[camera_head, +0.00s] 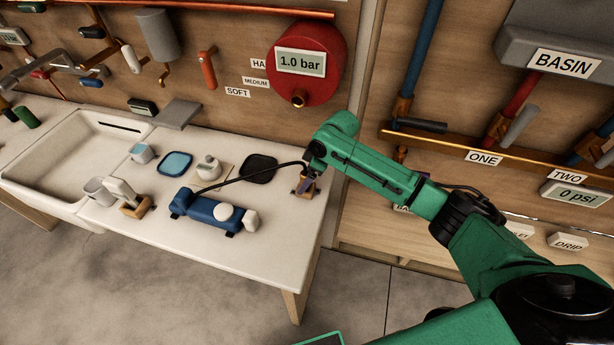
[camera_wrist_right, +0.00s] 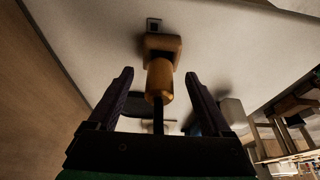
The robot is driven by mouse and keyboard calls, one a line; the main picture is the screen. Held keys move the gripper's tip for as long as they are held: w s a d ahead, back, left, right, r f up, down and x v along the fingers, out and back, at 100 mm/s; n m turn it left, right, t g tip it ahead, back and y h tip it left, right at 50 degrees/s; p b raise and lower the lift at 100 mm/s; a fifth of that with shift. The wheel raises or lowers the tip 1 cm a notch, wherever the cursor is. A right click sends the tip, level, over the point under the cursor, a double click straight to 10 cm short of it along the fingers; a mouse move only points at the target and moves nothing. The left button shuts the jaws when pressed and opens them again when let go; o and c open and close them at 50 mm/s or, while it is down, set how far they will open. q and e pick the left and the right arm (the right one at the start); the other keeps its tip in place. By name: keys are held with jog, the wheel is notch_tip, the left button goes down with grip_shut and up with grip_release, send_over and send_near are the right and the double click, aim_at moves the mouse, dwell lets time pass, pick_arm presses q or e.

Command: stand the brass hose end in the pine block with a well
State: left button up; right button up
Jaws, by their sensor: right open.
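My right gripper (camera_wrist_right: 162,85) is open, with dark purple fingers spread on both sides of the brass hose end (camera_wrist_right: 159,82). Gaps show between the fingers and the brass. A black hose (camera_head: 245,176) runs from the blue pump to the gripper at the worktop's right end. In the right wrist view, the hose end lines up with the pine block (camera_wrist_right: 163,42) and appears to stand in it; how deep it sits is hidden. The pine block also shows small under the gripper in the head view (camera_head: 301,194). My left gripper is not in view.
The blue pump (camera_head: 208,208) stands on the white worktop (camera_head: 271,222), left of the gripper. A black pad (camera_head: 258,168), a blue dish (camera_head: 175,163) and a second wooden block (camera_head: 134,207) are also there. A red 1.0 bar gauge (camera_head: 307,63) hangs behind.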

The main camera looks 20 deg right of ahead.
jog(key=b+v, duration=0.2)
jog(key=v, duration=1.2)
jog(key=shift+r, duration=0.25)
jog(key=shift+s, duration=0.1)
